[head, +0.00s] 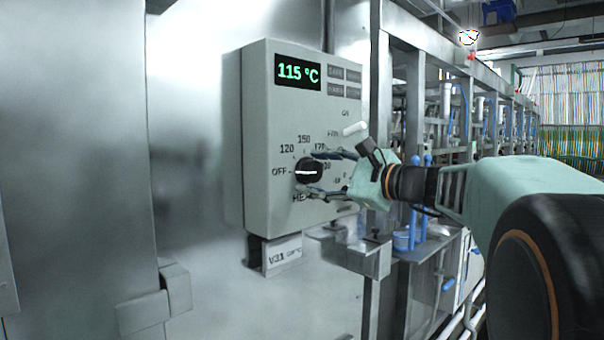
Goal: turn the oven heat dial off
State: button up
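The oven heat dial (308,171) is a round black knob with a white line, low on the grey control box (257,150). The line lies about level, in line with the OFF mark (279,172) to its left; which end is the pointer, I cannot tell. My gripper (309,173) comes in from the right with its fingers spread, one above and one below the dial. Whether the fingertips touch the knob, I cannot tell. The gripper covers several marks on the dial's right side. The green display (298,73) reads 115 °C.
A small label plate (283,256) hangs under the box. A metal bracket (362,256) juts out below my gripper. Blue-handled parts (408,238) and a steel frame stand behind it at right. A steel door edge with a hinge (160,300) is at left.

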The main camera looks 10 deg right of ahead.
jog(key=v, duration=1.2)
